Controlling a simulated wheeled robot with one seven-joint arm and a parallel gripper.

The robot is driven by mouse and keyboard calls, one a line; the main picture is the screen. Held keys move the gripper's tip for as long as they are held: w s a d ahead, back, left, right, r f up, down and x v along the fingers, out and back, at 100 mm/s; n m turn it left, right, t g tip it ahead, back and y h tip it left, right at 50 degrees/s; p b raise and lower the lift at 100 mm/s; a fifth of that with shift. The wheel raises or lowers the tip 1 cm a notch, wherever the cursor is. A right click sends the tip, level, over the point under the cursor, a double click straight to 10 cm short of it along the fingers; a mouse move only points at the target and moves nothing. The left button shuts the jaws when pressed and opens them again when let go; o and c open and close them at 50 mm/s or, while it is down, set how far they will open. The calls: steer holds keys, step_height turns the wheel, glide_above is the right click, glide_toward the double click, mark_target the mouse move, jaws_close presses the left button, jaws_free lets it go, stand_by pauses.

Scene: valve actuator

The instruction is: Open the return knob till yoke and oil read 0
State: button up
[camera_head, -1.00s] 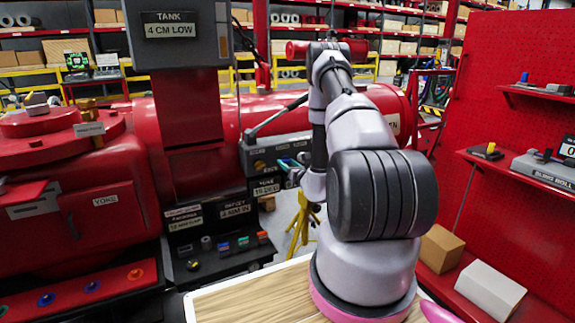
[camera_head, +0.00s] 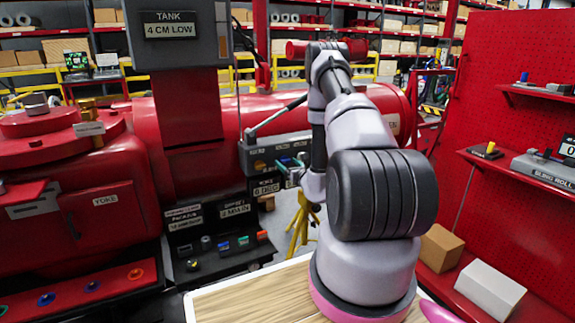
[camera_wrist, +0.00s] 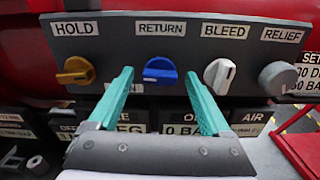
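In the wrist view the blue return knob (camera_wrist: 160,70) sits under the RETURN label, its grip lying about level. My gripper (camera_wrist: 160,78) is open, with one teal finger on each side of the knob and a small gap showing at both sides. In the head view the gripper (camera_head: 290,170) is small at the grey panel (camera_head: 275,148). The yoke readout (camera_head: 268,189) below it looks like 6 DEG, though small. In the wrist view the oil readout (camera_wrist: 185,130) reads 0 BAR; the yoke readout (camera_wrist: 130,128) beside it is partly hidden by a finger.
The orange hold knob (camera_wrist: 75,71) is left of my fingers. The white bleed knob (camera_wrist: 220,75) is close on the right, with the grey relief knob (camera_wrist: 278,77) beyond. The tank display (camera_head: 170,24) reads 4 CM LOW. A red pegboard wall (camera_head: 500,60) stands at right.

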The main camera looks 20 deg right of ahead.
steer(key=s, duration=1)
steer(key=shift+s+d, duration=0.15)
steer(key=shift+s, duration=0.25)
